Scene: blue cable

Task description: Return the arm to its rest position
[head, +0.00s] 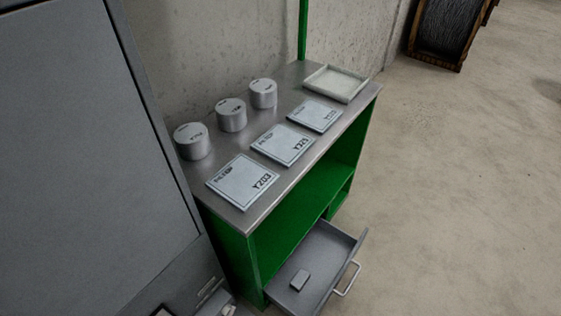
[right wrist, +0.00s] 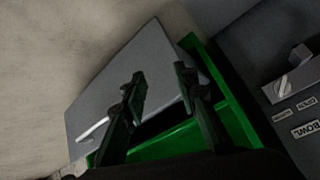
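My right gripper (right wrist: 160,85) shows in the right wrist view with its two dark fingers apart and nothing visible between them. Behind the fingers are a flat grey surface (right wrist: 150,60) with a pale bar at its lower left, and green panels. I cannot tell whether the fingers touch anything there. Neither gripper can be made out in the head view, and my left gripper is in no view.
A green workbench (head: 232,243) has a metal top with several grey cylinders and labelled square plates, and a pale tray (head: 337,84). A grey cabinet (head: 80,150) stands left.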

